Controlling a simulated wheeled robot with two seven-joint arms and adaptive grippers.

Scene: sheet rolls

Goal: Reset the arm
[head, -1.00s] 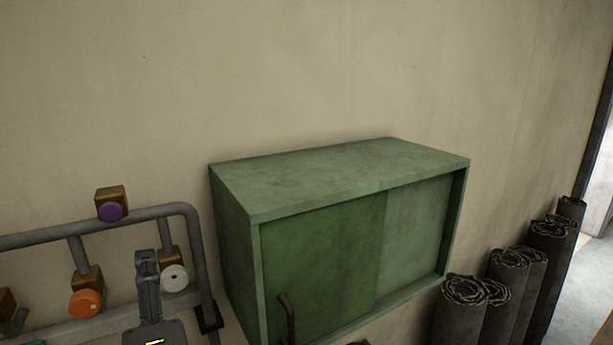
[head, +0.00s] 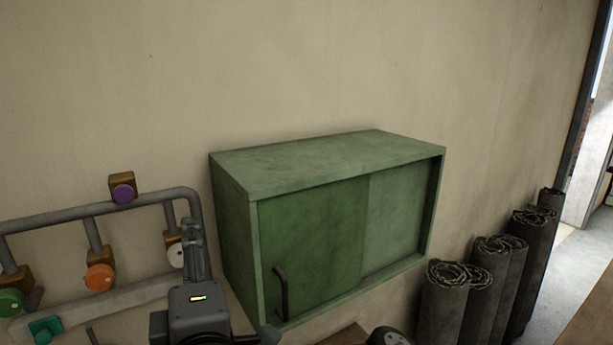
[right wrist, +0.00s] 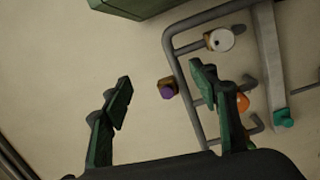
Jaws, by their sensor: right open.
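My right gripper (head: 194,238) shows in the head view in front of the right end of the pipe frame, just left of the green cabinet. Its fingers are seen edge-on there. In the right wrist view its two green fingers (right wrist: 160,95) are spread wide with nothing between them touching them. The purple knob (right wrist: 166,88) appears in the gap, on the wall side beyond the fingertips. My left gripper is not in view.
The green cabinet (head: 320,160) with a dark handle (head: 281,292) is on the wall. The grey pipe frame (head: 90,212) carries orange (head: 100,277), white (head: 176,255) and green (head: 10,302) knobs. Dark rolls (head: 444,310) stand at right. Upper wall is bare.

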